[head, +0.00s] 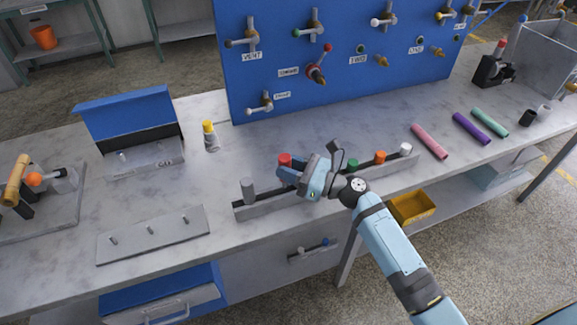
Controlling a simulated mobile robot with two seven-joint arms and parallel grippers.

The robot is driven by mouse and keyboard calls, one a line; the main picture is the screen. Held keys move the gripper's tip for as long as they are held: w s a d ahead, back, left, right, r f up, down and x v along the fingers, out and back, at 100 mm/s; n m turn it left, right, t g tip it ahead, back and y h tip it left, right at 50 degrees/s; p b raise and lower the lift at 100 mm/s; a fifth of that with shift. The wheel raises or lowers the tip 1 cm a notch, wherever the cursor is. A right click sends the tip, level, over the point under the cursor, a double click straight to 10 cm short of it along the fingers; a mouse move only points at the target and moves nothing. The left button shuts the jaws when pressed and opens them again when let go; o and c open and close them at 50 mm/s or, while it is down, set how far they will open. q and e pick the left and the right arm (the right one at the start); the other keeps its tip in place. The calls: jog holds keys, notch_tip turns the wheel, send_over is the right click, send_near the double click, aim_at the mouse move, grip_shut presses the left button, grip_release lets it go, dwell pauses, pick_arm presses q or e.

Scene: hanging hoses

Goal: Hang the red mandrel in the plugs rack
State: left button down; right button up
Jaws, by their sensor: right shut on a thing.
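The red mandrel (285,159) shows only as a red end above my right gripper's fingers; the rest of it is hidden. My right gripper (287,172) is shut on it. The plugs rack (268,207) is a long low grey rail near the table's front edge. A grey plug (248,191) stands at its left end, and green (353,163), orange (379,157) and white (405,149) plugs stand to the right. My gripper and wrist cover the rack's middle. I cannot tell whether the mandrel touches the rack. My left gripper is not in view.
A blue board (330,105) with several valves stands behind. A yellow-capped bottle (210,137), an open blue case (127,113) and a grey pegged plate (152,235) lie left. Pink (429,141), purple (471,129) and teal (490,123) hoses lie right. Table between board and rack is clear.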

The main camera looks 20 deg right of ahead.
dwell(0.5)
jog(key=shift+p, duration=0.3)
dwell(0.7)
jog(key=shift+f, duration=0.3)
dwell(0.4)
jog(key=shift+f+b, duration=1.2)
jog(key=shift+f, duration=0.25)
jog(key=o, duration=1)
jog(key=shift+o, duration=0.2)
jog(key=shift+f, duration=0.1)
